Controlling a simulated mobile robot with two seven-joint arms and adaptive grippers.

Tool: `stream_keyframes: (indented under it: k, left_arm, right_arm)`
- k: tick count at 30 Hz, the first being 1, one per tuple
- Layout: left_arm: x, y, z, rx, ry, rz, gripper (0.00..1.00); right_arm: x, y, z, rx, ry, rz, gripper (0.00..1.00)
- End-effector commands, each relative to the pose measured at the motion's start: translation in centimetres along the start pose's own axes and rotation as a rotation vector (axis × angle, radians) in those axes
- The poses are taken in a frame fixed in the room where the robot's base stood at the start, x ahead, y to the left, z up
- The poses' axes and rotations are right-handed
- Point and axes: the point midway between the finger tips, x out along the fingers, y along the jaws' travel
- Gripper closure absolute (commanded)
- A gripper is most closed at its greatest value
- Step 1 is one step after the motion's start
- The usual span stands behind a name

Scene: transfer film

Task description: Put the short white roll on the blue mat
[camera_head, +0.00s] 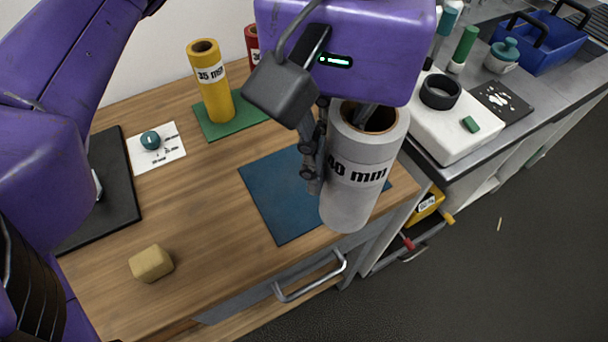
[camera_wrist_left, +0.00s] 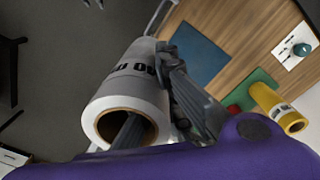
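The short white roll (camera_head: 355,175) has a black label ending in "0 mm", its first digit hidden. It also shows in the wrist view (camera_wrist_left: 130,95), with its brown core opening facing the camera. My left gripper (camera_head: 330,145) is shut on the roll's wall, one finger inside the core and one outside. The roll is held slightly tilted and appears to be in the air, covering part of the blue mat (camera_head: 275,195) in the head view. The blue mat also shows in the wrist view (camera_wrist_left: 194,55), apart from the roll there. My right gripper is not in view.
A yellow roll (camera_head: 213,85) stands on a green mat (camera_head: 222,128); a red roll (camera_head: 252,45) is behind. A tan block (camera_head: 151,263) lies near the front left. A drawer handle (camera_head: 310,280) juts out below the mat. A white box (camera_head: 455,130) stands at right.

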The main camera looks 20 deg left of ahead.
Motion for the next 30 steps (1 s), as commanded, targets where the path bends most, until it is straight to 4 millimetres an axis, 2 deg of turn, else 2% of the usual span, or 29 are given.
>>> stream_keyframes:
  k: [5,11,15,21,26,30]
  left_arm:
    - [1.3,-1.6,-2.4,0.001,-0.005,-0.001,1.0]
    - [3.5,-4.2,-6.7,0.0,-0.004,-0.001,1.0]
    - [6.0,-5.5,-8.9,0.004,-0.006,-0.002,1.0]
    - [8.5,-6.5,-10.8,0.008,-0.002,0.0,1.0]
    - [9.4,-6.9,-11.4,0.009,-0.003,0.001,1.0]
    - [11.5,-7.1,-11.8,0.011,-0.004,0.0,1.0]
  right_arm:
    - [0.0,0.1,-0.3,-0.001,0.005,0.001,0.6]
    - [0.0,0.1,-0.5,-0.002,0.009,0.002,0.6]
    - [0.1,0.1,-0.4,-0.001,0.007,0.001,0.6]
    - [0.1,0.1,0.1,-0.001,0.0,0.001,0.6]
    - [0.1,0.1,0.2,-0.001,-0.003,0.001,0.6]
    - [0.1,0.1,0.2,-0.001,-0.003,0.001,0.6]
